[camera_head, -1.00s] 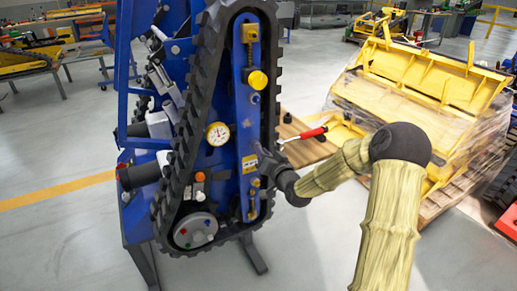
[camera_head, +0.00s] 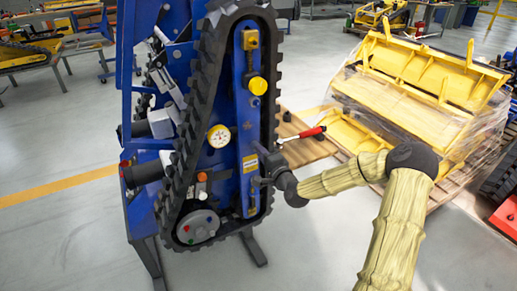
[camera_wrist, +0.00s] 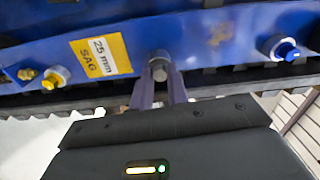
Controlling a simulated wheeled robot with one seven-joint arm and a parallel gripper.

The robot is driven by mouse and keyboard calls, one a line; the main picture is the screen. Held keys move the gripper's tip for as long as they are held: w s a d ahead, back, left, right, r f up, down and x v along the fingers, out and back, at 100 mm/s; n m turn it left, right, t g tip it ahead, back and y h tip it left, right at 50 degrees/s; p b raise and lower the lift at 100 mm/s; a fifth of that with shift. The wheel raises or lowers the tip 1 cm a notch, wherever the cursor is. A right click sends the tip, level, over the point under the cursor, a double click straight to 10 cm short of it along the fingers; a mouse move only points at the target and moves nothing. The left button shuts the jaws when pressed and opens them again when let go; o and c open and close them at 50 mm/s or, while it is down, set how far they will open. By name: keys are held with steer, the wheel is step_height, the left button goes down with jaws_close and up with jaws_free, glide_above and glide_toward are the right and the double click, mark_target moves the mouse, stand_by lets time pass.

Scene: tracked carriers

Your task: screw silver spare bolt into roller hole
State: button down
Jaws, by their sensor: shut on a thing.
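My gripper (camera_wrist: 160,88) is shut on a silver bolt (camera_wrist: 160,72), its grey round end showing between the fingertips. Beyond the bolt is the blue side frame (camera_wrist: 203,38) of the track carrier. The bolt overlaps this frame in the wrist view; I cannot tell whether it touches or sits in a hole, and any roller hole behind it is hidden. In the head view, my gripper (camera_head: 263,181) is at the frame's lower right, just below the yellow label (camera_head: 250,163). The bolt is too small to make out there.
The black track (camera_head: 197,110) loops around the frame. A red-handled tool (camera_head: 307,132) is behind my wrist, near a wooden surface (camera_head: 300,150).

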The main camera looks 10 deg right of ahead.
steer(key=m+p, duration=0.1)
steer(key=m, duration=0.7)
steer(key=shift+m, duration=0.3)
steer(key=m, duration=0.9)
steer(key=shift+m, duration=0.3)
steer(key=c, duration=1.5)
jaws_free()
